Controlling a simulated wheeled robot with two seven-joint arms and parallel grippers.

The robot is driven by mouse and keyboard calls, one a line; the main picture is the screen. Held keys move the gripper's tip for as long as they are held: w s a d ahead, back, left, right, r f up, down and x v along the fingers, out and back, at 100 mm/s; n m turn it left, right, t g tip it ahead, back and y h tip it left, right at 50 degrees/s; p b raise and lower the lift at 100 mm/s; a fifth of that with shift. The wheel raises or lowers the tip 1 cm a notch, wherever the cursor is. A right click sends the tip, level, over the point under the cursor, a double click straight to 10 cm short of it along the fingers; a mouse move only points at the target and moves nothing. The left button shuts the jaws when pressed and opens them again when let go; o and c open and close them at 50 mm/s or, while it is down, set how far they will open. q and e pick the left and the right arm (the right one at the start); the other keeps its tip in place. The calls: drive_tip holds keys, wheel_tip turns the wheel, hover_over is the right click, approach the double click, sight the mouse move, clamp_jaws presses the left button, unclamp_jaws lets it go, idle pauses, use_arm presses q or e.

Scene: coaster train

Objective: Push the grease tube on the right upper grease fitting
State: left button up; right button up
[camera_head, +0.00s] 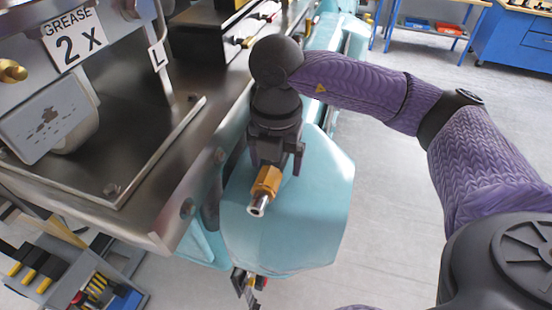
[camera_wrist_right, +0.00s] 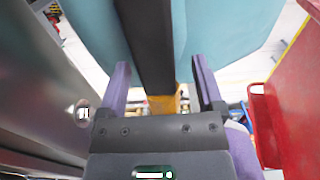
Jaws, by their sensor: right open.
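My right gripper (camera_head: 276,165) points down beside the metal machine, its fingers apart around or just above an orange piece with a silver tip (camera_head: 262,190), which looks like the grease tube's end. In the right wrist view my two purple fingers (camera_wrist_right: 160,72) are spread. A dark bar (camera_wrist_right: 148,40) runs between them and an orange part (camera_wrist_right: 165,103) shows behind it. I cannot tell whether the fingers touch it. A brass fitting (camera_head: 12,71) sits at the upper left, near a "GREASE 2 X" sign (camera_head: 74,38). I cannot identify the right upper fitting. My left gripper is out of view.
The metal machine frame (camera_head: 185,150) fills the left, close to my right gripper. A teal panel (camera_head: 310,225) lies below it. A tool tray (camera_head: 95,285) stands at the lower left. Clear grey floor (camera_head: 390,180) is on the right, with blue workbenches (camera_head: 510,40) beyond.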

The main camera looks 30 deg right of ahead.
drive_tip(key=shift+w, duration=0.1)
clamp_jaws()
idle(0.3)
